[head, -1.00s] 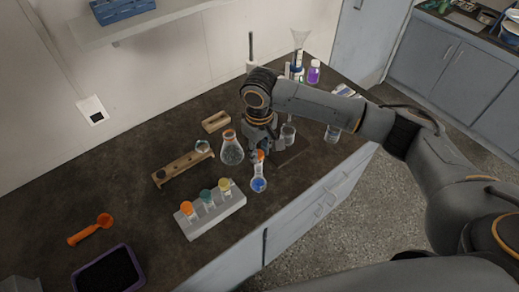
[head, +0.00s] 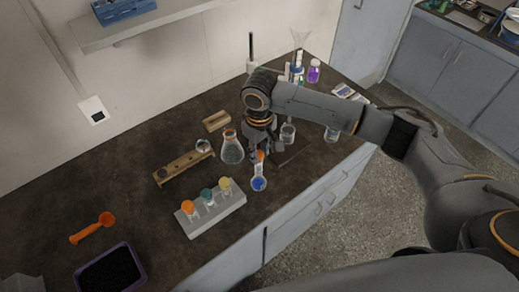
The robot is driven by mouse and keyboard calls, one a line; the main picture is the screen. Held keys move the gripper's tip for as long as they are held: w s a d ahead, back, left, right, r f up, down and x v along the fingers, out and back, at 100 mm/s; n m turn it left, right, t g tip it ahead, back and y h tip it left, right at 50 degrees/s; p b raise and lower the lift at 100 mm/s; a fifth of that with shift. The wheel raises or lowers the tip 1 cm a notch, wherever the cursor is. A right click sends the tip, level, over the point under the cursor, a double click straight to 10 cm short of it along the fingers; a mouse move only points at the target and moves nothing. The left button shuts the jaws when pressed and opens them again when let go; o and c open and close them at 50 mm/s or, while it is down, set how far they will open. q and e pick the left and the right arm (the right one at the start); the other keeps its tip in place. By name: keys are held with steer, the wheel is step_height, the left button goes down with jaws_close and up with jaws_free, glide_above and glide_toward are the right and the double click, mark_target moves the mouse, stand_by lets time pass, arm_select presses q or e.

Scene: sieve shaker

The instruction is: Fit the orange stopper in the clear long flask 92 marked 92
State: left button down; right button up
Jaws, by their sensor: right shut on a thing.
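The clear long flask (head: 259,184) stands upright near the front edge of the counter, with blue at its round bottom. Its marking is too small to read. The orange stopper (head: 260,156) is at the top of the flask's neck, between the fingertips of my right gripper (head: 258,152). My right gripper points down over the flask and is shut on the stopper. The fingers partly hide the stopper and the neck's mouth, so I cannot tell how deep the stopper sits. My left gripper is not in view.
A conical flask (head: 231,150) with an orange rim stands close left of the gripper. A beaker (head: 287,134) is close right. A grey rack (head: 213,212) with several capped vials stands front left, and a wooden rack (head: 183,167) behind it.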

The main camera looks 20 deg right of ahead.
steer(key=shift+p, duration=0.35)
stand_by(0.7)
steer(key=shift+f, duration=0.1)
stand_by(0.6)
steer(key=o, duration=0.8)
steer(key=shift+o, duration=0.2)
steer(key=shift+r, duration=3.05)
